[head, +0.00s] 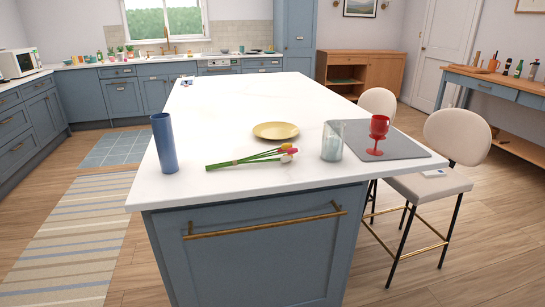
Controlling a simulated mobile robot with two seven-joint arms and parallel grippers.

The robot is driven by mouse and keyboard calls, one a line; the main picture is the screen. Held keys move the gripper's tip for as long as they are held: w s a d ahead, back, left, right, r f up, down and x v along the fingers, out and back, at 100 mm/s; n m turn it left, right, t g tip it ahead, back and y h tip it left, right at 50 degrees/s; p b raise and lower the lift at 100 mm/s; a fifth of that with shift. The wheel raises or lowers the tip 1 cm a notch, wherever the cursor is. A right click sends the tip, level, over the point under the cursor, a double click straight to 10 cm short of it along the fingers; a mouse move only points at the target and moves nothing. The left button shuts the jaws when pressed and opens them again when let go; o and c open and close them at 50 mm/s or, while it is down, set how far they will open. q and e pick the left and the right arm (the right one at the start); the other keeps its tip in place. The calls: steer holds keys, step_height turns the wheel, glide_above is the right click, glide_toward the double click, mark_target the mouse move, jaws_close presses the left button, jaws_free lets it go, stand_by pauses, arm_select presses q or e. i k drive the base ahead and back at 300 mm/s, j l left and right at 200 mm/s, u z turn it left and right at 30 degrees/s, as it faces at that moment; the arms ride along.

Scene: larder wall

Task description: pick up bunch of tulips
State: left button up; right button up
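The bunch of tulips (250,157) lies flat on the white island worktop (222,103), near its front edge. Neither of my grippers shows in the head view.
A tall blue vase (164,143) stands upright left of the stems. A yellow plate (276,130) lies behind the flowers. A clear glass (332,141) stands to their right, and a red goblet (377,134) stands on a grey mat (408,147). The worktop's back half is mostly clear.

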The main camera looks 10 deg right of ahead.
mark_target(287, 148)
steer(key=i+l, duration=0.1)
steer(key=l, duration=0.3)
steer(key=i+l, duration=0.15)
steer(key=l, duration=0.2)
steer(key=i+l, duration=0.1)
steer(key=l, duration=0.3)
steer(key=i+l+u, duration=0.1)
steer(key=l+u, duration=0.45)
steer(key=i+l, duration=0.05)
steer(key=l, duration=0.1)
